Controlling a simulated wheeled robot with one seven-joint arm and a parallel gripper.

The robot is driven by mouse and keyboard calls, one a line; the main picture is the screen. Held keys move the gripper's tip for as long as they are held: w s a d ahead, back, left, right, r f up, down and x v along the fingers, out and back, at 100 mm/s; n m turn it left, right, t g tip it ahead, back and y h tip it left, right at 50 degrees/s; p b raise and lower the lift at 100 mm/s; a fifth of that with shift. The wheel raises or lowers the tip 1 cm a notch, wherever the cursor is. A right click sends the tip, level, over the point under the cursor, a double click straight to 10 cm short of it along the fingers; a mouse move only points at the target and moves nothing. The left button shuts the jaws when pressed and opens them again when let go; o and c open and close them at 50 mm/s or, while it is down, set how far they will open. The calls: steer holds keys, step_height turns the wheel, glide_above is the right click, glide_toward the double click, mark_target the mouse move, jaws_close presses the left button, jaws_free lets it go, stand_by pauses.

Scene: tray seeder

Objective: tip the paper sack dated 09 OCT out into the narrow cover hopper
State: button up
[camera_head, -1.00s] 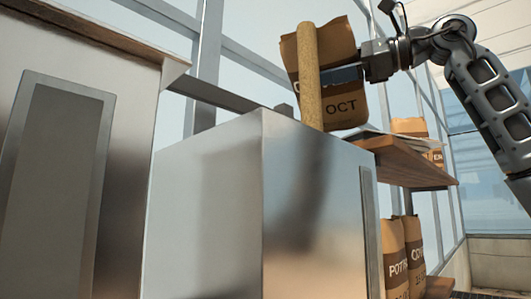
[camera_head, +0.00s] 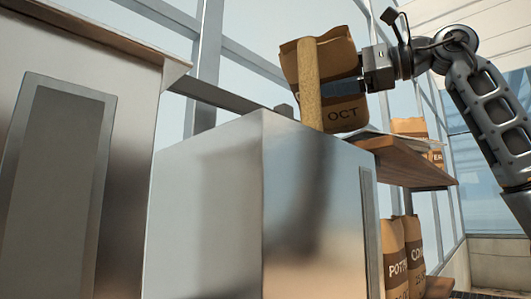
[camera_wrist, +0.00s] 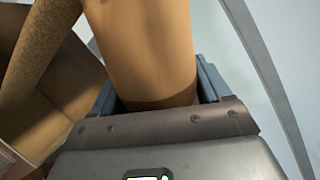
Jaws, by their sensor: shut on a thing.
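My gripper (camera_head: 346,88) is shut on a brown paper sack (camera_head: 343,68) above the steel box of the narrow hopper (camera_head: 210,190). The letters OCT show on the sack's dark band; the day number cannot be read. A speckled tan stream (camera_head: 310,85) runs from the sack's upper edge down behind the box's top edge. The hopper's opening and the stream's end are hidden. In the wrist view the sack (camera_wrist: 148,45) sits between the blue-grey fingers, with the stream (camera_wrist: 38,50) at left.
A larger steel housing (camera_head: 130,120) stands at the left. A wooden shelf (camera_head: 410,165) behind at right bears papers and another sack (camera_head: 409,126). More sacks (camera_head: 397,260) stand on a lower level. Window frames rise behind.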

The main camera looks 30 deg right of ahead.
steer(key=shift+f+n, duration=0.9)
steer(key=shift+n, duration=0.2)
steer(key=shift+s+a+f+n, duration=0.3)
steer(key=shift+a+f+n, duration=0.15)
steer(key=shift+f+n, duration=0.35)
stand_by(0.5)
steer(key=shift+s+a+f+n+b, duration=0.1)
steer(key=shift+a+f+n+b, duration=0.05)
steer(key=shift+f+n+b, duration=0.7)
stand_by(0.3)
